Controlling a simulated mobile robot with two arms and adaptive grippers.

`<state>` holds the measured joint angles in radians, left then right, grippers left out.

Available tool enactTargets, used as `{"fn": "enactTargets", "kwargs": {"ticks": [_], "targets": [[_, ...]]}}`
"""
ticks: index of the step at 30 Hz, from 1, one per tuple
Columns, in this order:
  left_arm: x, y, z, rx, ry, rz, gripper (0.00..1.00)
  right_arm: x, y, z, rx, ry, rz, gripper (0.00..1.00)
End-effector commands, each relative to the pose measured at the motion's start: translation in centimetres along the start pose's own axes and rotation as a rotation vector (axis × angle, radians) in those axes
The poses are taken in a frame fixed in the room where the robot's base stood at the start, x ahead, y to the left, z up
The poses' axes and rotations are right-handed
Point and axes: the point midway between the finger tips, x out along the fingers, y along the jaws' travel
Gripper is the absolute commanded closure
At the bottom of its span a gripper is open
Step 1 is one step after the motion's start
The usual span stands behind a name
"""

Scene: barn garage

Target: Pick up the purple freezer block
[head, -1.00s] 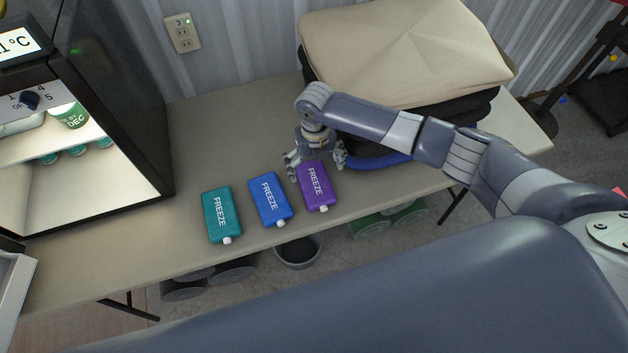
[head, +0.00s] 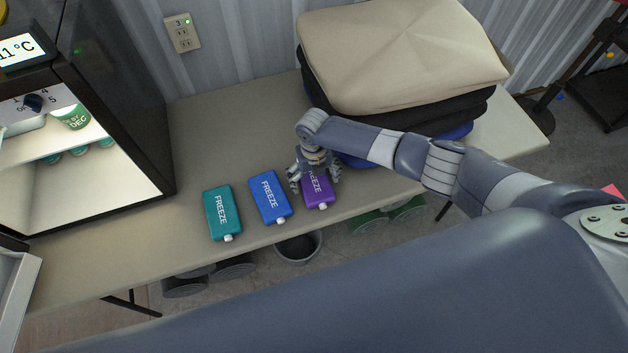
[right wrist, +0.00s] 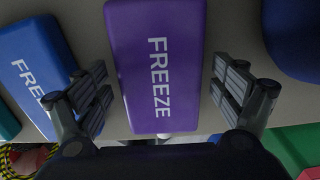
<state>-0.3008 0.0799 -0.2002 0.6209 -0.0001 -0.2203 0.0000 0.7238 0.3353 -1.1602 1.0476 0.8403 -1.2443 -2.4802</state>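The purple freezer block (head: 318,190) lies flat on the table, the rightmost of three blocks, its white cap toward the front edge. My right gripper (head: 315,184) is over it and hides part of its upper half in the head view. In the right wrist view the purple block (right wrist: 156,60) lies between the two open fingers (right wrist: 161,92), with a gap on each side. I cannot tell how far the fingertips are above the table. My left gripper is not in view.
A blue block (head: 270,197) lies close on the left, also near the left finger in the wrist view (right wrist: 30,70). A teal block (head: 221,213) lies further left. Folded stacked fabric (head: 400,55) sits behind right. A black cooler (head: 120,100) stands left. The table's front edge is close.

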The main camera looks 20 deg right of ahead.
Motion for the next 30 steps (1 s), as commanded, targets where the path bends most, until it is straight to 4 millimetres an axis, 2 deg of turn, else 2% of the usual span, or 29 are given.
{"fn": "enactTargets", "kwargs": {"ticks": [1, 5, 6, 16, 22, 30], "targets": [[0.0, 0.0, -0.1, 0.000, 0.001, 0.000, 0.60, 0.0, 0.0, 0.0, 0.000, 0.000, 0.000, 0.33], [0.0, 0.0, -0.1, 0.000, 0.001, 0.000, 0.60, 0.0, 0.0, 0.0, 0.000, 0.000, 0.000, 0.62], [0.0, 0.0, -0.1, 0.000, 0.001, 0.000, 0.60, 0.0, 0.0, 0.0, 0.000, 0.000, 0.000, 0.67], [0.1, 0.0, -0.1, 0.000, 0.002, 0.000, 0.60, -0.1, 0.1, 0.0, 0.000, -0.001, 0.001, 0.67], [0.9, 0.0, 0.0, -0.001, 0.002, 0.000, 0.60, -0.7, 0.4, 0.1, -0.002, -0.003, 0.002, 0.67], [1.6, 0.0, 0.0, -0.001, 0.001, 0.000, 0.60, -4.7, 0.4, 0.2, -0.001, -0.005, 0.002, 0.67]]}}
